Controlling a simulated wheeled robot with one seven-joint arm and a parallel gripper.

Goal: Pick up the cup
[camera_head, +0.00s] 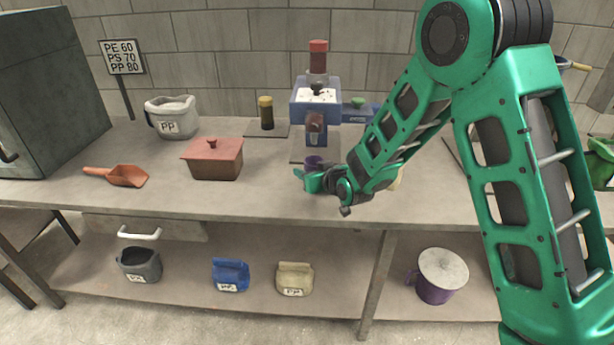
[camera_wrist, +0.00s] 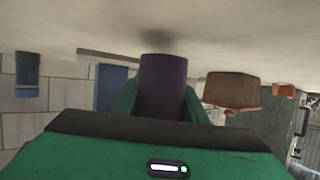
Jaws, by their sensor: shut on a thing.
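A small dark purple cup (camera_head: 314,162) shows at the middle of the bench, in front of the blue machine. My gripper (camera_head: 313,181) comes from the right and is shut on this cup. In the wrist view, whose picture is upside down, the purple cup (camera_wrist: 163,88) stands upright to the bench between the two green fingers (camera_wrist: 160,108). The fingers press on its sides. In the head view my gripper hides the lower part of the cup.
A blue machine (camera_head: 316,103) with a red top stands close behind. A brown lidded box (camera_head: 213,160) and an orange scoop (camera_head: 118,176) lie to the left, with a PP bucket (camera_head: 171,118) behind. A lidded purple mug (camera_head: 438,280) stands on the lower shelf. The bench front (camera_head: 260,197) is clear.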

